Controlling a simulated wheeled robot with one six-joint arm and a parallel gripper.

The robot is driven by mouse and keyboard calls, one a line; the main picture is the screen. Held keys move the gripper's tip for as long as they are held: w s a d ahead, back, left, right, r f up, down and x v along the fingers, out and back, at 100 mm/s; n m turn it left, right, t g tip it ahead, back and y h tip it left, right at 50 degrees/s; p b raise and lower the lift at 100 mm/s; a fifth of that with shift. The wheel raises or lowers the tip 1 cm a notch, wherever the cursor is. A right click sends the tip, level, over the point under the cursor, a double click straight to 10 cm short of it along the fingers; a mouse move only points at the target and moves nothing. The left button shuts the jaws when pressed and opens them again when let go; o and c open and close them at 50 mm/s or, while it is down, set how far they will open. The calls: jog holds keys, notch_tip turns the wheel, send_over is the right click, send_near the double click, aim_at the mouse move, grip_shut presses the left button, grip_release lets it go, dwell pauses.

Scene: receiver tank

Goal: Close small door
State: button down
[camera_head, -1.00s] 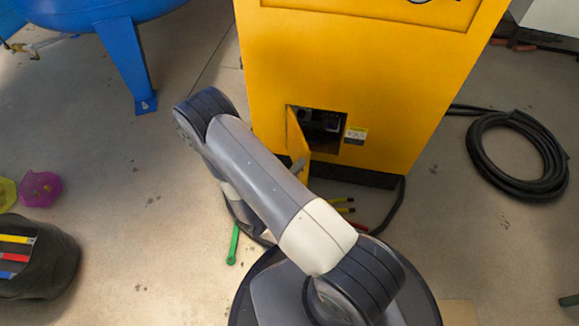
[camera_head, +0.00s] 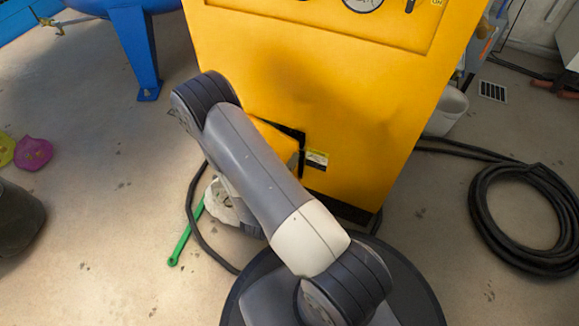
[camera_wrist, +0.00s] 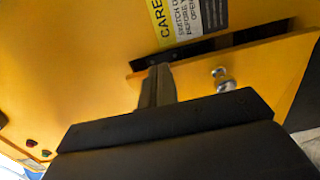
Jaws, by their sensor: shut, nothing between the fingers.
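The small door (camera_head: 277,142) is a yellow panel low on the front of the yellow cabinet (camera_head: 330,85). It stands ajar, with a dark strip of the opening (camera_head: 301,150) showing along its upper and right edges. My arm covers its lower left part. In the wrist view the door (camera_wrist: 262,72) carries a metal latch (camera_wrist: 223,80), and a dark gap lies between it and the frame. My gripper (camera_wrist: 160,72) is shut and empty, its fingertips at the door's edge by the gap. I cannot tell if they touch it. In the head view my arm hides it.
A warning label (camera_head: 316,158) sits right of the opening. A black hose (camera_head: 530,215) lies coiled on the floor at right. A green tool (camera_head: 186,232) lies at left, near a dark cable. A blue tank leg (camera_head: 136,50) stands at back left.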

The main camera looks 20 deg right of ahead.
jog(key=shift+w+d, duration=0.2)
jog(key=shift+d, duration=0.3)
jog(key=shift+w+d, duration=0.2)
jog(key=shift+d, duration=0.3)
